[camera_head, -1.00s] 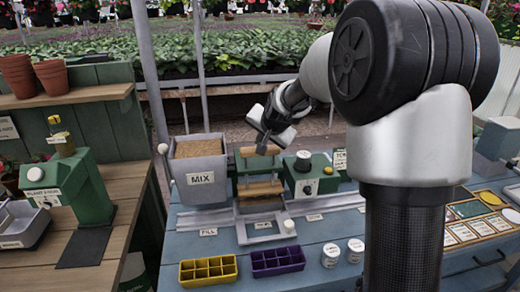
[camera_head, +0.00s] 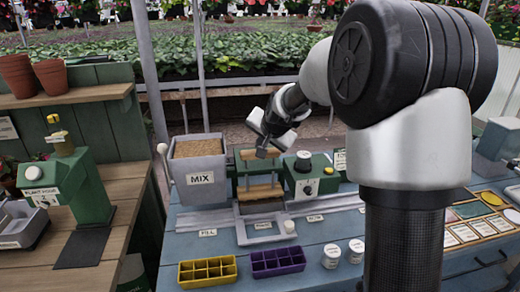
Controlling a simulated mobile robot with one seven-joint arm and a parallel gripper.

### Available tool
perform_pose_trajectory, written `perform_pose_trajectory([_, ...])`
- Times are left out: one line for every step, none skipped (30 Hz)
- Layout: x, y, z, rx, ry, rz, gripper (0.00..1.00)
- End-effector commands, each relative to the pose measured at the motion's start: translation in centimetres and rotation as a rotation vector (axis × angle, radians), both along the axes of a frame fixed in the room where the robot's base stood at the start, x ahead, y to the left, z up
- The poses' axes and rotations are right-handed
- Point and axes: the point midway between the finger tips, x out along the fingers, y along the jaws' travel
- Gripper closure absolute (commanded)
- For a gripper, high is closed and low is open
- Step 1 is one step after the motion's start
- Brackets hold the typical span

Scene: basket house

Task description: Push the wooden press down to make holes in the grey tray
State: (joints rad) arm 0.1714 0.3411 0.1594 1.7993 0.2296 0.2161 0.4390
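The wooden press stands at the middle of the blue bench, with an upper wooden bar (camera_head: 247,154) and a thick wooden block (camera_head: 260,191) below it in a green frame. My gripper (camera_head: 262,153) is at the right part of the upper bar, pointing down, close to or touching it. Its fingers are too small and blurred to tell open from shut. A grey tray (camera_head: 262,208) appears under the block, partly hidden by it. I cannot tell whether the block touches it or whether it has holes.
A grey MIX hopper (camera_head: 201,178) stands left of the press, and a green machine (camera_head: 312,182) stands right. Yellow (camera_head: 208,271) and purple (camera_head: 278,262) trays and two white jars (camera_head: 331,256) lie in front.

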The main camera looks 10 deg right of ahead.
Motion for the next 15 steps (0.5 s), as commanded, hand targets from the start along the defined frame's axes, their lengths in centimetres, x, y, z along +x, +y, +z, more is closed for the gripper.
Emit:
perform_pose_trajectory([-0.05, 0.03, -0.26, 0.001, 0.003, 0.001, 1.0])
perform_pose_trajectory([-0.06, 0.03, -0.31, 0.001, 0.003, 0.001, 1.0])
perform_pose_trajectory([-0.05, 0.03, -0.35, 0.001, 0.003, 0.001, 1.0])
perform_pose_trajectory([-0.05, 0.03, -0.4, 0.001, 0.003, 0.001, 1.0])
perform_pose_trajectory([-0.06, 0.03, -0.43, 0.0, 0.004, 0.001, 1.0])
perform_pose_trajectory([-0.06, 0.03, -0.49, 0.0, 0.004, 0.001, 1.0])
perform_pose_trajectory([-0.06, 0.04, -0.52, 0.0, 0.004, 0.001, 1.0])
perform_pose_trajectory([-0.06, 0.04, -0.56, 0.0, 0.004, 0.001, 1.0])
perform_pose_trajectory([-0.06, 0.04, -0.62, 0.0, 0.004, 0.001, 1.0])
perform_pose_trajectory([-0.06, 0.04, -0.65, 0.0, 0.004, 0.001, 1.0])
perform_pose_trajectory([-0.06, 0.04, -0.69, 0.0, 0.004, 0.001, 1.0])
perform_pose_trajectory([-0.07, 0.04, -0.74, 0.0, 0.004, 0.001, 1.0])
perform_pose_trajectory([-0.07, 0.04, -0.78, 0.0, 0.004, 0.001, 1.0])
perform_pose_trajectory([-0.07, 0.04, -0.83, 0.0, 0.004, 0.001, 1.0])
perform_pose_trajectory([-0.07, 0.04, -0.87, 0.0, 0.004, 0.001, 1.0])
